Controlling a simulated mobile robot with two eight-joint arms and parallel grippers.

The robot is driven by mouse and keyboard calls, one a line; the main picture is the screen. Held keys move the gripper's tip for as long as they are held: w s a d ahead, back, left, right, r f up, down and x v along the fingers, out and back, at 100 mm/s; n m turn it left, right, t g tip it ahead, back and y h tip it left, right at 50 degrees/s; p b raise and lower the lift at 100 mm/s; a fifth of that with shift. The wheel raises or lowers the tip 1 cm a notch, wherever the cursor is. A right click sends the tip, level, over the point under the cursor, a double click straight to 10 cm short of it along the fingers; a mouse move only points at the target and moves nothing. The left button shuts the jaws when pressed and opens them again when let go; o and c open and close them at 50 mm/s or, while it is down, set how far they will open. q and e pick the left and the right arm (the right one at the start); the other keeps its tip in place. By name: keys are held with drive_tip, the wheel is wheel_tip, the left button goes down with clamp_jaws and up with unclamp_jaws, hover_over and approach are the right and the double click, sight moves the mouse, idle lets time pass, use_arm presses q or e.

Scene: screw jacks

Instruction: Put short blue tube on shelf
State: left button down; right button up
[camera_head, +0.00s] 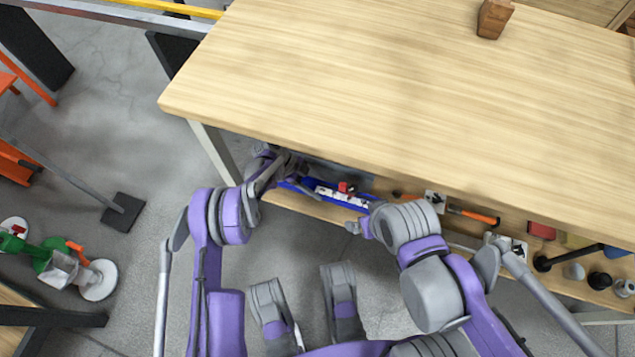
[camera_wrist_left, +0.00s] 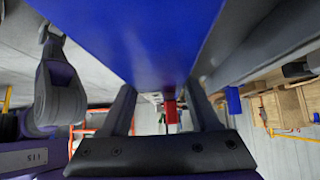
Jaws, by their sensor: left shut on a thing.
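My left gripper (camera_head: 292,176) reaches under the front edge of the table, at the left end of the lower shelf. In the left wrist view its two fingers (camera_wrist_left: 163,103) are shut on a blue tube (camera_wrist_left: 135,40), which fills the top middle of that picture. In the head view blue (camera_head: 310,183) shows just right of the gripper, partly hidden by it and the tabletop. The lower shelf (camera_head: 300,207) is a wooden board under the table. My right gripper (camera_head: 359,228) is in front of the shelf; its fingers are too small and covered to read.
The tabletop (camera_head: 330,80) overhangs the shelf, with a wooden block (camera_head: 494,18) on it. On the shelf are a blue-edged item with red and white parts (camera_head: 343,194), an orange-handled tool (camera_head: 474,215) and several dark parts. A table leg (camera_head: 215,151) stands left of the gripper.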

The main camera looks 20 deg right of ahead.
sight(312, 185)
use_arm(q)
drive_tip(key=shift+f, duration=0.45)
drive_tip(key=shift+c, duration=0.6)
unclamp_jaws()
drive_tip(key=p+v, duration=0.1)
drive_tip(key=v, duration=0.6)
drive_tip(key=shift+w+a+r+p, duration=0.1)
drive_tip(key=shift+a+r+p, duration=0.05)
drive_tip(key=shift+p, duration=0.15)
